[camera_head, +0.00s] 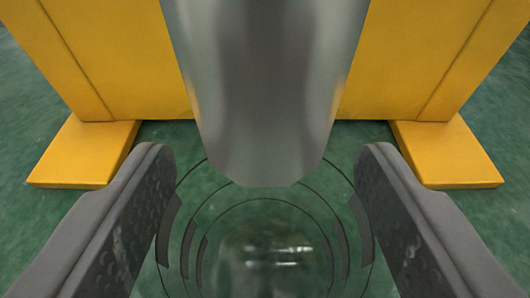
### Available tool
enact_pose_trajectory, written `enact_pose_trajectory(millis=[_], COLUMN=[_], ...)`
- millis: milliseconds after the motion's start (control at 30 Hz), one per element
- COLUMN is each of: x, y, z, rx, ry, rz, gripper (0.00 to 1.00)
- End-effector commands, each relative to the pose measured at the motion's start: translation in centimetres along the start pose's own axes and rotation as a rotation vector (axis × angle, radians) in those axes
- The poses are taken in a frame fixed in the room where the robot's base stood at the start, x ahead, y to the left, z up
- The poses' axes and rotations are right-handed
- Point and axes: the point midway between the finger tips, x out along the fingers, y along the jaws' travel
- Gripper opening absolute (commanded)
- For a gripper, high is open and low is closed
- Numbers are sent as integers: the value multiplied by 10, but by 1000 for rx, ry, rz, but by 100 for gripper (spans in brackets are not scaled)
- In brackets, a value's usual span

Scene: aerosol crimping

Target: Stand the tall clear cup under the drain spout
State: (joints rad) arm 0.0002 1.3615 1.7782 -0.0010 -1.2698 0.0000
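The clear cup (265,215) sits between the two fingers of my gripper (265,165). Its round rims show as thin concentric circles, and the green floor shows through it. The dark grey fingers lie against its left and right sides, so my gripper looks shut on it. A grey metal spout (265,90) comes down from the top middle, and its lower end overlaps the far part of the cup's rim in the picture. The gap in height between spout and cup cannot be told. The cup's base is blurred.
A yellow frame (130,50) stands behind the spout, with a yellow foot at the left (85,152) and another at the right (447,153). The green floor (335,145) is bare between the feet and out to both sides.

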Motion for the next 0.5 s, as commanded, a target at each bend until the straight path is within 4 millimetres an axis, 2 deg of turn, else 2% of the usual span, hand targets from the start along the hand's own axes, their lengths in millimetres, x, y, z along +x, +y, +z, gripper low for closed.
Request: enact_pose_trajectory(millis=[67,400,433,500], x=[1,2,2,2], y=[0,0,0,0], z=[6,9,9,9], rx=[0,0,0,0], ry=[-2,-1,-1,-1], rz=[0,0,0,0], gripper=[25,25,64,78])
